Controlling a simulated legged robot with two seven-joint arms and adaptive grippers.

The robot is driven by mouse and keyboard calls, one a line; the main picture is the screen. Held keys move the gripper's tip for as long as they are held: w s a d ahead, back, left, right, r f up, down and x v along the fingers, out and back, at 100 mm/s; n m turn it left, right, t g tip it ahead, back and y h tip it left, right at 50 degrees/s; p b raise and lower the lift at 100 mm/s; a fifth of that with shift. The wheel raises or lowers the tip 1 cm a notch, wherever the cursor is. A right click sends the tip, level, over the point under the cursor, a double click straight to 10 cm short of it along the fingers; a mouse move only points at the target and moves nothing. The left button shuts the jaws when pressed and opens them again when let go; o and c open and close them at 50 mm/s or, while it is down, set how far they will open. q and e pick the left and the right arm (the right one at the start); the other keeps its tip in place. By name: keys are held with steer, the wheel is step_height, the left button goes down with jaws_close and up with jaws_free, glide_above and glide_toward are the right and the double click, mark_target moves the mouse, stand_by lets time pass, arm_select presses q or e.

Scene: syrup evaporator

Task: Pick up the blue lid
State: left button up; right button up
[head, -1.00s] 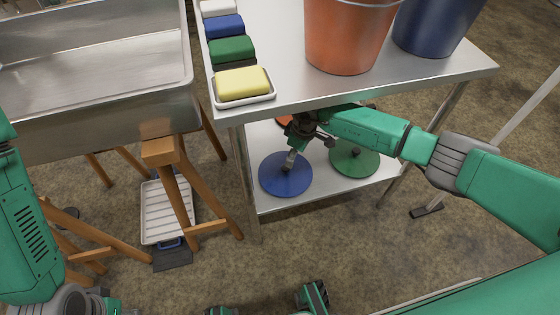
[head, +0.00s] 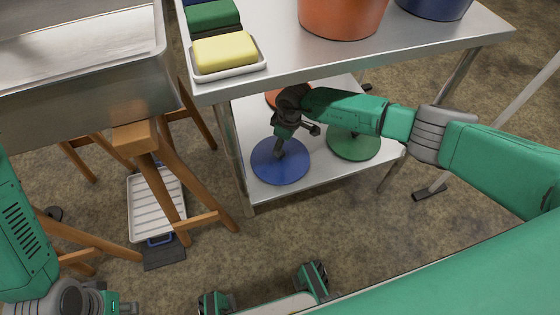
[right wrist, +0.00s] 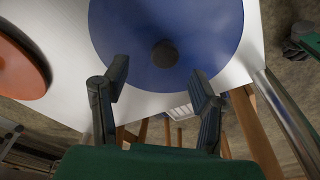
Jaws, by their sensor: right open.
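The blue lid (head: 268,170) is a flat disc with a dark knob. It lies on the white lower shelf of the metal table. My right gripper (head: 280,149) points down over it near the knob. In the right wrist view, the blue lid (right wrist: 120,35) fills the top, and my right gripper (right wrist: 158,74) is open. Its two fingers stand apart on either side of the knob's line, with the knob just beyond the tips. Nothing is held. My left gripper (head: 122,307) is at the bottom left, mostly cut off, so its jaws are unclear.
A green lid (head: 352,146) lies right of the blue one on the lower shelf (head: 310,178). An orange lid (head: 277,97) lies behind, partly hidden. The tabletop (head: 280,60) above holds buckets and soap dishes. A table leg (head: 240,165) and wooden trestle (head: 165,165) stand left.

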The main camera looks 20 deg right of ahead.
steer(key=f+b, duration=0.4)
steer(key=f, duration=0.1)
steer(key=shift+a, duration=0.35)
jaws_close()
